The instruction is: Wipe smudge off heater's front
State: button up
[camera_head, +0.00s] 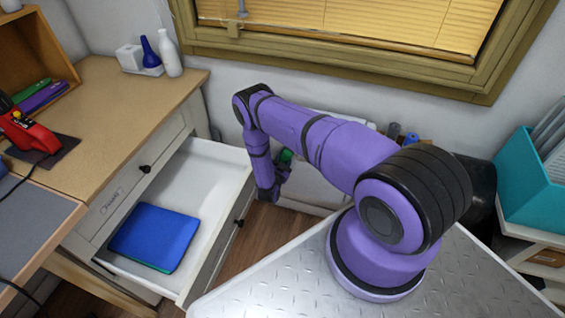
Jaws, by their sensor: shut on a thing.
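The heater (312,188) looks to be the white panel low on the wall under the window, largely hidden behind my arm. My gripper (284,170) is at its front, small in view and partly covered by my own wrist. It is shut on a small green thing (285,156), of which only a bit shows; I cannot tell exactly what it is. I cannot tell whether the green thing touches the heater. No smudge can be made out on the visible part of the front.
An open white drawer (212,160) with a blue folder-like item (155,236) juts out just left of my gripper. The wooden desk (110,105) carries a red tool (28,132) and white and blue bottles (168,52). A teal bin (530,190) stands at right.

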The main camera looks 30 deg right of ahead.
jog(key=shift+w+d, duration=0.15)
jog(key=shift+d, duration=0.1)
